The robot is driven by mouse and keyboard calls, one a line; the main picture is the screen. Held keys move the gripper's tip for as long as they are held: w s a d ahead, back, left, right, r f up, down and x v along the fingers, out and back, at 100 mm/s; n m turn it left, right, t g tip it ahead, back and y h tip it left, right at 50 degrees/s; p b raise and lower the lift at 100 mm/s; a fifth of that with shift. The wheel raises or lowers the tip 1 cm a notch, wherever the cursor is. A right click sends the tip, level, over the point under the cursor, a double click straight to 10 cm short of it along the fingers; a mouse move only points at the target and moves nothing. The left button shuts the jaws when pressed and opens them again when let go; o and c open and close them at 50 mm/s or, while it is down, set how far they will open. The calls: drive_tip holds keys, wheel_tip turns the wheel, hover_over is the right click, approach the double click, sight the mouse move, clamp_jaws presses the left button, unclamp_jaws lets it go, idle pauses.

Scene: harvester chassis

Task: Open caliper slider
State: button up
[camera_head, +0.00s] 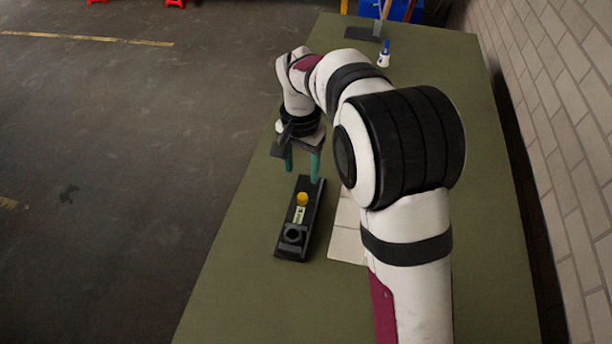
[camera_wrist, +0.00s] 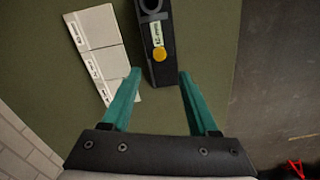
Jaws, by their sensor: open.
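A long black fixture, seemingly the caliper (camera_head: 313,205), lies on the green table. It carries a yellow round knob (camera_head: 302,199), a pale scale strip (camera_head: 299,214) and a dark ring at its near end. In the wrist view the yellow knob (camera_wrist: 159,54) and the black body (camera_wrist: 166,70) show at top centre. My gripper (camera_head: 301,176) has two teal fingers spread apart above the far end of the fixture. In the wrist view my gripper (camera_wrist: 160,74) is open and empty, with the fixture's end between its fingertips. I cannot tell the slider's exact position.
White panels (camera_head: 347,232) lie right of the fixture, partly hidden by my arm. A small white and blue bottle (camera_head: 384,55) and a grey stand (camera_head: 364,33) are at the table's far end. A brick wall (camera_head: 560,110) borders the right; the left table area is free.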

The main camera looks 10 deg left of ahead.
sight(303, 196)
wheel_tip(303, 196, down, 10)
drive_tip(key=shift+r, duration=0.15)
drive_tip(key=shift+c, duration=0.2)
clamp_jaws()
idle(1.0)
drive_tip(key=shift+w, duration=0.1)
